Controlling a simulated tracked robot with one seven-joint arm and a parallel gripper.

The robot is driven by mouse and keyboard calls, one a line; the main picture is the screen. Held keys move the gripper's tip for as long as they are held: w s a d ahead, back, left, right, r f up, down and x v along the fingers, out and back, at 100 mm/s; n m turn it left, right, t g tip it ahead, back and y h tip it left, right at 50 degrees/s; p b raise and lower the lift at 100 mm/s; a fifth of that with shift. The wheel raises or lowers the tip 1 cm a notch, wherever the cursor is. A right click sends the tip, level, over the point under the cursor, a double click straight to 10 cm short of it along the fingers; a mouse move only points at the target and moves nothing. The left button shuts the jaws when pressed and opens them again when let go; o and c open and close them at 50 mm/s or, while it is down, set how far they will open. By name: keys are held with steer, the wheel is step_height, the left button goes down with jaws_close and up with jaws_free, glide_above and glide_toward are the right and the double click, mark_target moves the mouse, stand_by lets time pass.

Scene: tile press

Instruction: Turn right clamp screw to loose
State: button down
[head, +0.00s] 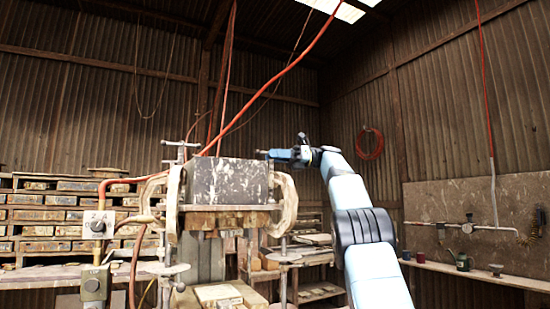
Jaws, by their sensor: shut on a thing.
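The press has a dark speckled block (228,181) at its middle, with a pale curved clamp on each side. The right clamp (289,198) stands against the block's right side. My gripper (270,154) reaches in from the right, just above the top of this clamp. It is shut at the right clamp screw's place, and it hides most of that screw, so its turn position cannot be told. The left clamp screw (181,150) stands upright above the left clamp (173,205), with its crossbar showing.
Orange hoses (270,88) run down from the roof behind the press. A grey control box (98,225) stands at the left front. Stacked trays (60,205) fill the left rack. A wall shelf (480,275) with small cups lies at the right. The air above the press is mostly free.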

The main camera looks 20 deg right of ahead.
steer(key=shift+f, duration=0.15)
steer(key=c, duration=1.2)
jaws_free()
steer(key=shift+w+a, duration=0.1)
steer(key=shift+c, duration=0.2)
steer(key=shift+o, duration=0.9)
